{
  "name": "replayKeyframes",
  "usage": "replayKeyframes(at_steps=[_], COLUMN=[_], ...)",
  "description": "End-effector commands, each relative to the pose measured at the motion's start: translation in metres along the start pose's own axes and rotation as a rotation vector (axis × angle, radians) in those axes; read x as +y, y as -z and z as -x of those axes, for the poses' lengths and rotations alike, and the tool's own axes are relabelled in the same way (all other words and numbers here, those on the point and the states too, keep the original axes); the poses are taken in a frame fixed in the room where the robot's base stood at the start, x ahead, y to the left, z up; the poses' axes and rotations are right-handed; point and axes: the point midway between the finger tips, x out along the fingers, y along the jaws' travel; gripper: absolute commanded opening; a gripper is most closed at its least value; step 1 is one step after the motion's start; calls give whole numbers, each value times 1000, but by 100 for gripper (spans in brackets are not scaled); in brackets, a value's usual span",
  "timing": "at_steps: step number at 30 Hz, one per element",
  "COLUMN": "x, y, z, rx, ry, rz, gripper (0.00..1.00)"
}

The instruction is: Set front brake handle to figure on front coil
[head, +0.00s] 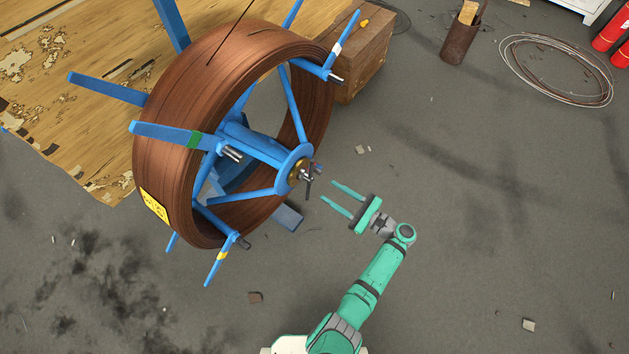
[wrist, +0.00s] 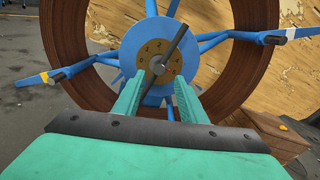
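The front coil (head: 175,100) is a large brown wire coil on a blue spoked reel in the head view. A yellow label (head: 154,206) is on its lower left side; its figure is too small to read. The front brake handle (wrist: 170,52) is a dark bar across a brass dial (wrist: 150,58) at the blue hub, slanting from upper right to lower left. Numbers ring the dial, with a reddish mark at lower right. The handle also shows in the head view (head: 308,184). My gripper (head: 328,191) is open and empty, its fingers apart, facing the hub from a short distance.
Blue spokes with rods stick out around the reel. A wooden box (head: 362,55) stands behind it, and a worn wooden sheet (head: 70,80) lies at left. A rusty can (head: 460,42) and a wire loop (head: 556,70) are at upper right. The floor at right is mostly clear.

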Motion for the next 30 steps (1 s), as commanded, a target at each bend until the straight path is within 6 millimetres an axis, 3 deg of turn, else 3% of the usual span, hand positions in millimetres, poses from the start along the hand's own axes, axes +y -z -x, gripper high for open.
replayKeyframes(at_steps=[6, 12, 26, 30], x=[1, 1, 0, 0], y=[0, 1, 1, 1], z=[-41, -68, -80, -80], rx=[0, 2, 3, 3], ry=[-4, -3, 0, 0], rz=[1, 1, 1, 1], gripper=[38, 38, 38, 9])
